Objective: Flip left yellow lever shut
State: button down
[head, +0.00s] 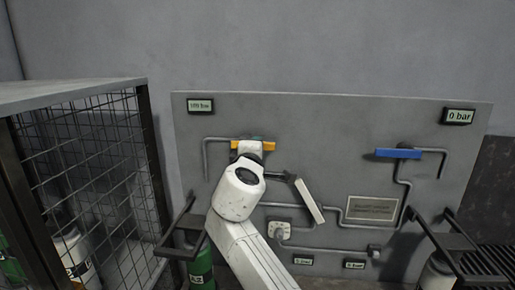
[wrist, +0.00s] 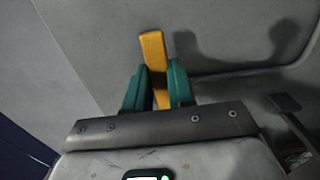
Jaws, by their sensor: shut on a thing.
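The left yellow lever (head: 266,145) lies level across the upper left of the grey panel in the head view. My arm and gripper cover its middle, and an end shows on each side. In the wrist view the yellow lever (wrist: 153,50) runs down between the two green fingers of my gripper (wrist: 158,88), which is shut on it. The lever's far end sticks out past the fingertips. The fingertips are hidden behind my wrist in the head view. The lever's pivot is hidden too.
A blue lever (head: 398,153) sits level at the panel's right. Displays read about 100 bar (head: 200,105) and 0 bar (head: 459,117). A mesh cage (head: 95,150) with cylinders stands at left. A green cylinder (head: 202,268) stands below the panel. Black brackets (head: 455,245) jut out at lower right.

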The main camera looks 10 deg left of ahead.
jog(key=c, duration=1)
grip_release()
jog(key=shift+o, duration=0.2)
jog(key=shift+s, duration=0.1)
jog(key=s+b, duration=0.2)
jog(key=s, duration=0.8)
jog(key=shift+s+a, duration=0.25)
jog(key=shift+s, duration=0.05)
